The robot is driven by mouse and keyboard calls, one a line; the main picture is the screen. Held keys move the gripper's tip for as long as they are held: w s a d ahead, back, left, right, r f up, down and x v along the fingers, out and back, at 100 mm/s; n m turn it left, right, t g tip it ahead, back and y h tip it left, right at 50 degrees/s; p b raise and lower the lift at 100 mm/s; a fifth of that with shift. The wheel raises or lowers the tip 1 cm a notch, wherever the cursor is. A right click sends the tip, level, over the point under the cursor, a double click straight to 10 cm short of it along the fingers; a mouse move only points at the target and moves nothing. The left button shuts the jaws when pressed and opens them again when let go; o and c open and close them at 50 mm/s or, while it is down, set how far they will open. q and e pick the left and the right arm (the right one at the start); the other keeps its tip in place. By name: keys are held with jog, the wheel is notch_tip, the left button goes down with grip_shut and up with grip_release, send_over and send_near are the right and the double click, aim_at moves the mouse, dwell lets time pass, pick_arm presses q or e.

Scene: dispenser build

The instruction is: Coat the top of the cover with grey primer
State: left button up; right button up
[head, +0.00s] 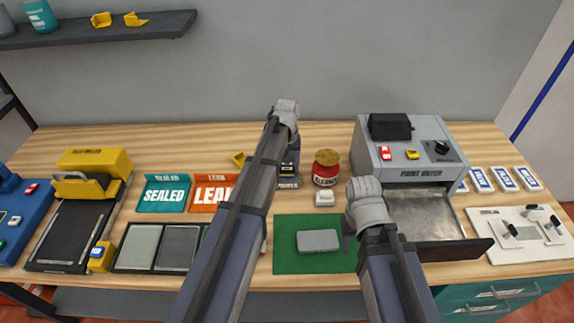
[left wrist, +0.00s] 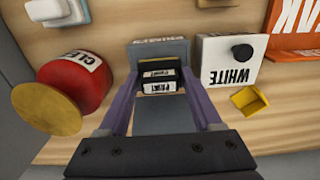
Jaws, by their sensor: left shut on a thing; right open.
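The cover, a flat grey rounded block (head: 318,240), lies on the green mat (head: 290,262) in the head view. My left gripper (head: 289,168) is behind the mat, shut on a small dark container with white labels (left wrist: 158,78), whose lettering I cannot fully read. The container is at a grey holder (left wrist: 146,54), whose upside-down label seems to read PRIMER; I cannot tell whether it still touches the holder. My right gripper (head: 350,226) is open at the mat's right edge, beside the cover, with its fingers partly hidden by its wrist.
A red jar with a yellow lid (head: 326,172) stands right of my left gripper. A WHITE-labelled block (left wrist: 228,62) and a yellow piece (left wrist: 249,100) are on its other side. The paint dryer (head: 408,150) with its tray out is at right.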

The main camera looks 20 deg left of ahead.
pick_arm(q)
jog(key=shift+f+b, duration=0.5)
pick_arm(e)
jog(key=shift+f, duration=0.5)
dwell(0.3)
jog(key=shift+r, duration=0.1)
dwell(0.4)
pick_arm(q)
notch_tip(320, 180, up, 7)
jog(key=p, duration=0.7)
pick_arm(e)
notch_tip(320, 180, up, 7)
pick_arm(q)
jog(key=shift+f, duration=0.15)
pick_arm(e)
jog(key=shift+f, duration=0.25)
pick_arm(q)
notch_tip(320, 180, down, 6)
jog(key=b, duration=0.6)
pick_arm(e)
notch_tip(320, 180, down, 6)
jog(key=shift+r, duration=0.15)
pick_arm(q)
jog(key=shift+f+b, duration=0.4)
jog(key=shift+b, duration=0.15)
pick_arm(e)
jog(key=shift+f, duration=0.55)
pick_arm(q)
jog(key=o, duration=1.3)
